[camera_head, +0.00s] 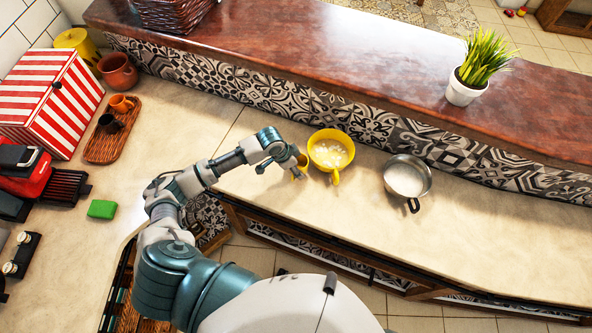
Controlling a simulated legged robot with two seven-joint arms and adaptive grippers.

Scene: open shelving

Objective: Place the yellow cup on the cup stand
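My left gripper (291,161) is over the counter, just left of a large yellow bowl-like vessel (330,150) with a handle and pale contents. A small yellow piece, likely the yellow cup (301,166), shows right at its fingertips, partly hidden by the gripper. I cannot tell whether the fingers are closed on it. A brown slatted wooden tray (99,150), which may be the cup stand, lies on the left counter. An orange cup (121,103) and a dark cup (109,123) are on it. My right gripper is not in view.
A metal pan (407,177) stands on the counter to the right. A red-striped box (50,103), a brown pot (117,71) and a green sponge (102,209) are at left. A raised wooden ledge (330,55) runs behind. The counter between tray and gripper is mostly clear.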

